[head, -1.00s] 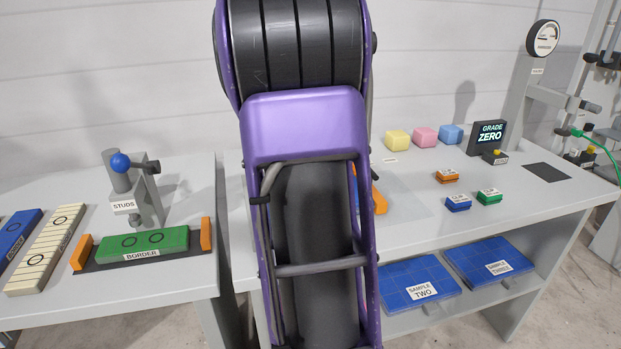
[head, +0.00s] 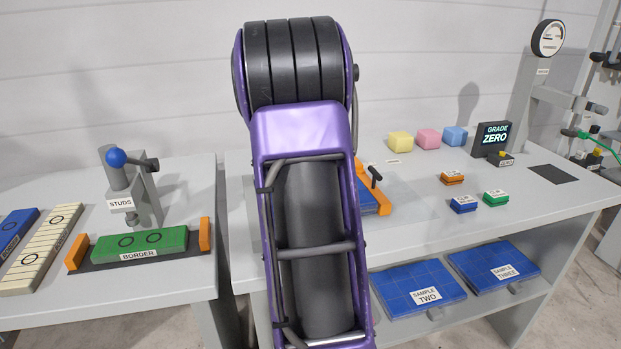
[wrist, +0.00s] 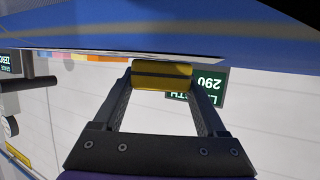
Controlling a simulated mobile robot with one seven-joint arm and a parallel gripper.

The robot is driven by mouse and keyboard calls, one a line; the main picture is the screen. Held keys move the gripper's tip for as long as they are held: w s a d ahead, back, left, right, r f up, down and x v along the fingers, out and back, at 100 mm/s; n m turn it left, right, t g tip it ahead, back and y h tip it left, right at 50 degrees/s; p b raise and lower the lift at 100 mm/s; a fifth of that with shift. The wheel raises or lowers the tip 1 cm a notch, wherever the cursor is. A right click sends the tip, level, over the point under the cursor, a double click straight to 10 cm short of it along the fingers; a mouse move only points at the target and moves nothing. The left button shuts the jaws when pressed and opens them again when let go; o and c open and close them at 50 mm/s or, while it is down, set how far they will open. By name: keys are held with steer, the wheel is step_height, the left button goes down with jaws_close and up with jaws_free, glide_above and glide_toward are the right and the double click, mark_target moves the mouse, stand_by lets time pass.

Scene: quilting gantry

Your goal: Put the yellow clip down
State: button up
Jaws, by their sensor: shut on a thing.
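My gripper (wrist: 162,84) shows in the wrist view with its two dark fingers closed on a yellow clip (wrist: 161,75). The clip lies crosswise between the fingertips. A blue surface (wrist: 150,35) fills the top of that view, very near the clip; I cannot tell whether they touch. In the head view my purple arm hides the gripper and the clip.
Behind my arm, a blue piece in an orange-ended holder (head: 367,190) partly shows on the bench. Orange (head: 452,178), blue (head: 463,205) and green (head: 495,198) blocks lie to its right. A green border strip (head: 140,244) lies left. A display (wrist: 209,88) appears upside down.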

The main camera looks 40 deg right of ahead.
steer(key=shift+f, duration=0.15)
steer(key=o, duration=1.3)
steer(key=shift+r, duration=0.3)
steer(key=p+v, duration=0.1)
steer(key=v, duration=0.9)
steer(key=shift+s+a+r, duration=0.1)
steer(key=shift+s+a, duration=0.05)
steer(key=shift+a, duration=0.1)
steer(key=shift+s+a+r, duration=0.15)
steer(key=shift+s+a, duration=0.3)
steer(key=shift+a, duration=0.1)
